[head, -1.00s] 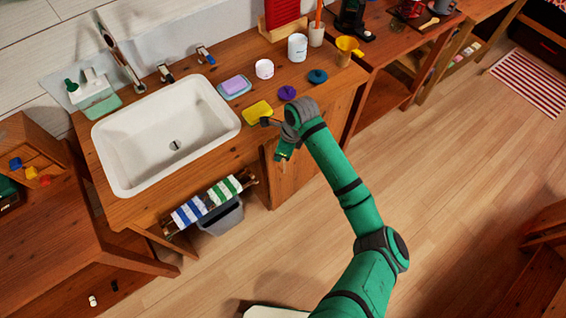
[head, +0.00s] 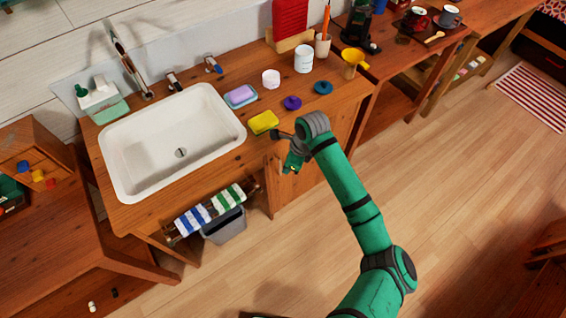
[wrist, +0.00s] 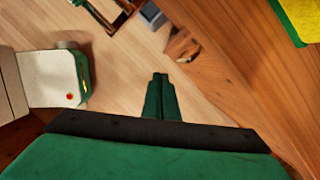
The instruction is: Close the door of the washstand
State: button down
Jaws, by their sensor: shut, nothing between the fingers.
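The washstand (head: 158,208) is a wooden counter with a white sink, seen at the left and centre of the head view. Its cabinet front, with the wooden door (head: 312,183), is at the right end below the counter edge. My arm partly covers it, and I cannot tell how far the door stands open. My gripper (head: 291,168) is just in front of the cabinet front, below the counter edge. In the wrist view my gripper (wrist: 159,78) is shut and empty, its fingers over the floor.
A yellow sponge (head: 263,122) lies on the counter near my wrist. A rail with striped towels (head: 212,206) and a grey bin (head: 224,227) are left of the cabinet. Floor (head: 460,200) is clear to the right. A wooden table (head: 430,50) adjoins the washstand.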

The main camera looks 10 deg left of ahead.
jog(key=s+v, duration=0.2)
jog(key=v, duration=0.8)
jog(key=shift+a, duration=0.25)
jog(key=shift+s+d, duration=0.1)
